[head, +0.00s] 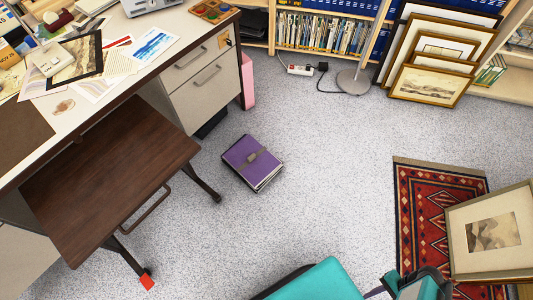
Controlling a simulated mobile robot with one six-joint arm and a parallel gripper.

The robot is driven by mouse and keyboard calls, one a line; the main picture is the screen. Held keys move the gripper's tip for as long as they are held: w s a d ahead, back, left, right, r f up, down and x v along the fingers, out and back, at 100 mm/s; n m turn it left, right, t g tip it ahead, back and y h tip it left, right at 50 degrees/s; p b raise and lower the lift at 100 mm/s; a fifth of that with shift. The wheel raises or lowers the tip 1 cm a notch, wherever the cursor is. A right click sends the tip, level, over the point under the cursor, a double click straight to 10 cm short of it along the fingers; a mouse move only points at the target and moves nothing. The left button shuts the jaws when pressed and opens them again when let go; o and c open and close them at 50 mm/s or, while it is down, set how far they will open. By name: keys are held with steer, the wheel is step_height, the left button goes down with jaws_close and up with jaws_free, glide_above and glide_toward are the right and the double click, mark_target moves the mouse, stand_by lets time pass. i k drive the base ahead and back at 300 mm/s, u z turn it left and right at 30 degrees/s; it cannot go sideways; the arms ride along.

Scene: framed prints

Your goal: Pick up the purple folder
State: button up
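The purple folder (251,162) lies flat on the grey speckled floor, near the middle of the head view. It is thick, with a dark strap and clasp across its cover and pale page edges showing along its lower right side. Nothing covers it, and nothing is seen touching it except the floor.
A desk (150,50) with papers and a brown lower shelf (110,180) stands left of the folder. Teal-and-black objects (318,282) cut into the bottom edge. A patterned rug (430,220) and framed prints (440,60) are at right. Floor right of the folder is clear.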

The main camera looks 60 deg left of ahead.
mark_target(252, 161)
steer(key=u, duration=0.05)
steer(key=i, duration=1.5)
steer(key=u, duration=5.55)
steer(key=i, duration=0.15)
steer(key=z, duration=3.05)
steer(key=k, duration=0.2)
steer(key=u, duration=1.65)
